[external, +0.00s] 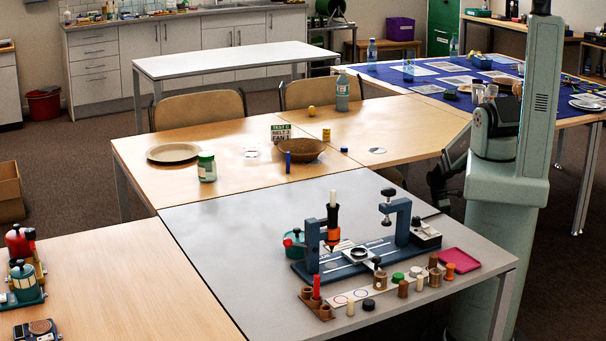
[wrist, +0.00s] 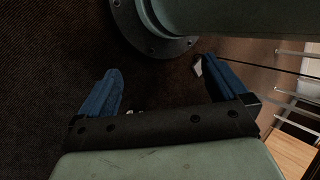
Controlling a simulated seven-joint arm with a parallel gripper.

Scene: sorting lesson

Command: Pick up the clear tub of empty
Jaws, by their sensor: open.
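My gripper (external: 440,188) hangs low beside my column, right of the tables and well away from the jar. In the wrist view my gripper (wrist: 157,67) has its two blue fingers wide apart with nothing between them. The jar is not in the wrist view.
A woven bowl (external: 301,149), a small sign (external: 281,132) and a clear bottle (external: 342,93) stand on the wooden tables. The grey table (external: 205,225) holds a blue press fixture (external: 345,258) and several small pieces. A blue-covered table (external: 400,78) with clear containers stands behind.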

